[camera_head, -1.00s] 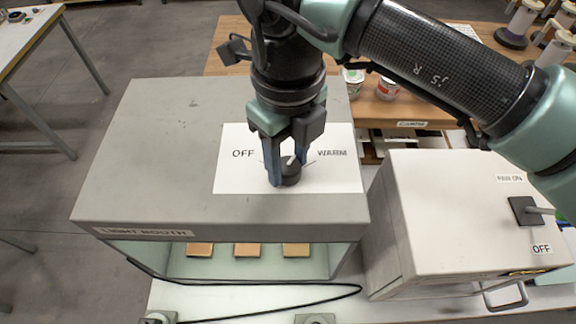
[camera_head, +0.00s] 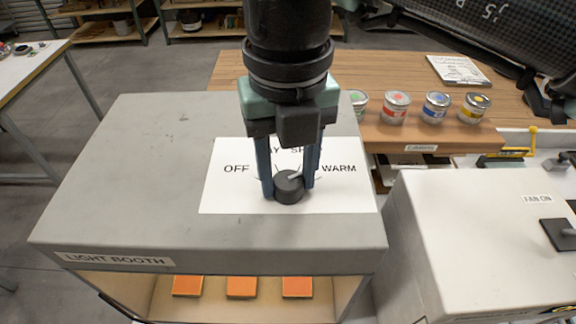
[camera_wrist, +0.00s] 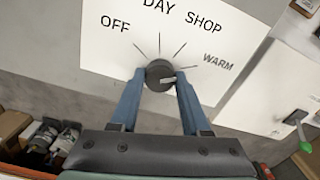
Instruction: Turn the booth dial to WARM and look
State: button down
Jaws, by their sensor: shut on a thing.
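The black booth dial (camera_head: 289,187) sits on a white label plate (camera_head: 225,200) on top of the grey light booth (camera_head: 120,180). The plate reads OFF, DAY, SHOP and WARM; my gripper partly hides the middle words in the head view. My gripper (camera_head: 288,190) points down with its blue fingers shut on the dial, one on each side. In the wrist view the dial (camera_wrist: 157,72) shows between the fingertips, its pale pointer turned right, toward the WARM side. The booth's inside glows warm yellow, and its tiles (camera_head: 241,287) look orange.
A white box with a FAN ON switch (camera_head: 559,234) stands close at the right. Several paint cans (camera_head: 396,107) stand on the wooden table (camera_head: 225,70) behind. The booth top left of the plate is clear.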

aim_at(288, 180)
jog(key=shift+c, duration=1.8)
grip_release()
notch_tip(288, 180, up, 13)
jog(key=p, duration=0.8)
